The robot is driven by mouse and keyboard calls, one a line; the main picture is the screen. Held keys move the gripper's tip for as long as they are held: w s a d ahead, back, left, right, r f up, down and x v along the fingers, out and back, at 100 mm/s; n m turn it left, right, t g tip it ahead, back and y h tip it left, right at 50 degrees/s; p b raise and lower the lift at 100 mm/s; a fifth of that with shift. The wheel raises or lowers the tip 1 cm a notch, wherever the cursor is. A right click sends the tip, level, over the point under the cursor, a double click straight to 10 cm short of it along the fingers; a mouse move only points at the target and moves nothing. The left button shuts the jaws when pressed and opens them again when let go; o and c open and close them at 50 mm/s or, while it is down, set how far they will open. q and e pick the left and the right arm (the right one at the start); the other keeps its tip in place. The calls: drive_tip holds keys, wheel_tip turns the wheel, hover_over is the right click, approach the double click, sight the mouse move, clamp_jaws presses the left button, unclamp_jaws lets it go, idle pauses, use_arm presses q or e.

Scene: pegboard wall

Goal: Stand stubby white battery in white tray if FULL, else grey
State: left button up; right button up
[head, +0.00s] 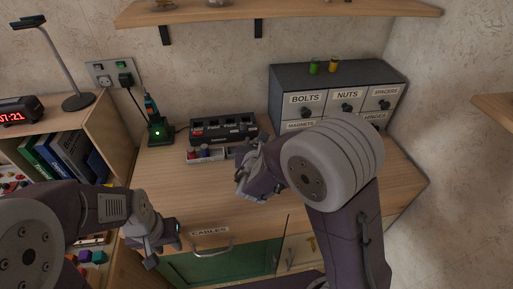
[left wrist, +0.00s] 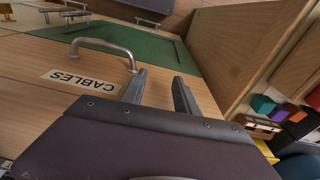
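The white tray (head: 207,158) is on the worktop in front of a black device with several slots (head: 222,129). Small dark, red and blue items are in or at the tray. A greyish part beside its right end may be the grey tray; my right gripper partly covers that area. I cannot make out a stubby white battery in either view. My left gripper (head: 164,253) is low in front of the worktop, near the CABLES drawer. In the left wrist view its two fingers (left wrist: 162,88) are apart with nothing between them. My right gripper (head: 245,182) is over the worktop, its fingertips unclear.
The CABLES drawer handle (left wrist: 103,48) sticks out close to my left gripper. A green-lit charger (head: 160,132) stands at the worktop's left. A grey drawer cabinet (head: 335,92) with green and yellow cylinders on top stands behind right. A bookshelf (head: 85,140) is at left.

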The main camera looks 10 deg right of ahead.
drive_tip(key=v, duration=1.1)
drive_tip(key=shift+s+r, duration=0.2)
drive_tip(key=shift+s, duration=0.15)
drive_tip(key=shift+a, duration=0.1)
